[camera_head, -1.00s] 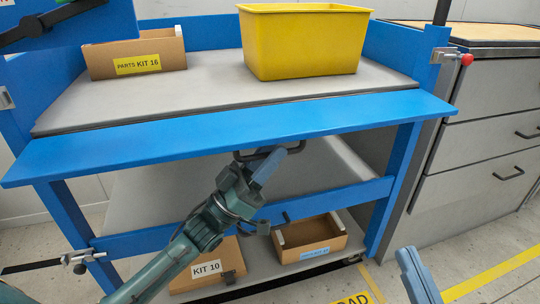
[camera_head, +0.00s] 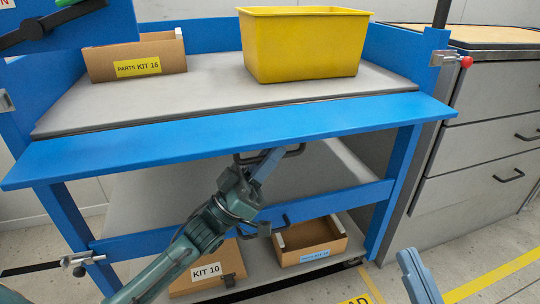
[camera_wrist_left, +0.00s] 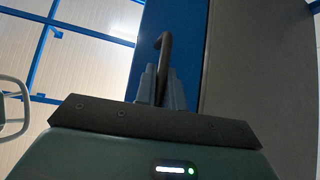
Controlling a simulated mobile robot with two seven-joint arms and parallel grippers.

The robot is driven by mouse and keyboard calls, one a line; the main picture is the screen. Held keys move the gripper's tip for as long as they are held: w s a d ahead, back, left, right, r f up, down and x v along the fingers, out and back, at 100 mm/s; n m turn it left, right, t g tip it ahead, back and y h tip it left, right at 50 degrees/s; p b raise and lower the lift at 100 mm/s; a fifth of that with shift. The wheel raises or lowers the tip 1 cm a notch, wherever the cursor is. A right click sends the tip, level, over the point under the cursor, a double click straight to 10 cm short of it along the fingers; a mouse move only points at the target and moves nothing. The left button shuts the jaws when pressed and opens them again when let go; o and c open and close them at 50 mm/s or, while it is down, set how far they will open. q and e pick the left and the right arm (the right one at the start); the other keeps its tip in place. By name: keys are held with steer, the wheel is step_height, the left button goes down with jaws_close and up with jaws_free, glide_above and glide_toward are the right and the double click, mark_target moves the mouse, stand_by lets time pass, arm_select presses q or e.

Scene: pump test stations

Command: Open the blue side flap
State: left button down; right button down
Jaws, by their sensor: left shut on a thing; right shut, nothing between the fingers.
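The blue side flap (camera_head: 230,136) is a wide blue board along the front edge of the cart's upper shelf, sticking out toward me about level with it. A dark handle (camera_head: 292,152) shows beneath its front edge. My left gripper (camera_head: 268,162) is under the flap, shut on this handle. In the left wrist view the bent dark handle (camera_wrist_left: 165,42) rises between the fingers of my left gripper (camera_wrist_left: 161,84), with the blue underside of the flap (camera_wrist_left: 182,22) behind. My right gripper (camera_head: 412,268) is shut and empty at the bottom right, apart from the cart.
A yellow bin (camera_head: 302,48) and a PARTS KIT 16 box (camera_head: 135,50) stand on the upper shelf. A KIT 10 box (camera_head: 205,275) and another cardboard box (camera_head: 310,240) are on the lower shelf. Grey drawers (camera_head: 490,150) stand at the right.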

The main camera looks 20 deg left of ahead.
mark_target(272, 145)
steer(key=shift+r, duration=0.1)
arm_select(q)
steer(key=shift+r+n+p, duration=0.2)
steer(key=shift+n+p, duration=0.1)
steer(key=shift+p, duration=0.25)
steer(key=n+y+p, duration=0.1)
steer(key=r+n+t+p, duration=0.1)
steer(key=p, duration=0.1)
steer(key=shift+s+d+r+y, duration=0.1)
steer(key=shift+s+d+y, duration=0.1)
steer(key=shift+y, duration=0.2)
steer(key=n+t+y+p, duration=0.1)
steer(key=p, duration=0.1)
steer(key=r+n+y+p, duration=0.1)
steer(key=n+p, duration=0.1)
steer(key=shift+s+d+r+t, duration=0.1)
steer(key=shift+s+r+t, duration=0.1)
steer(key=shift+t, duration=0.2)
steer(key=shift+s+r+n+t+y+p, duration=0.1)
steer(key=shift+n+t+y+p, duration=0.2)
steer(key=shift+n+y+p, duration=0.55)
steer(key=shift+y, duration=0.25)
arm_select(e)
steer(key=f+g+h, duration=0.1)
steer(key=s+d+f+m+g+h, duration=0.1)
steer(key=h, duration=0.1)
steer(key=shift+d+f+h, duration=0.1)
steer(key=shift+f+h, duration=0.2)
steer(key=shift+f, duration=0.1)
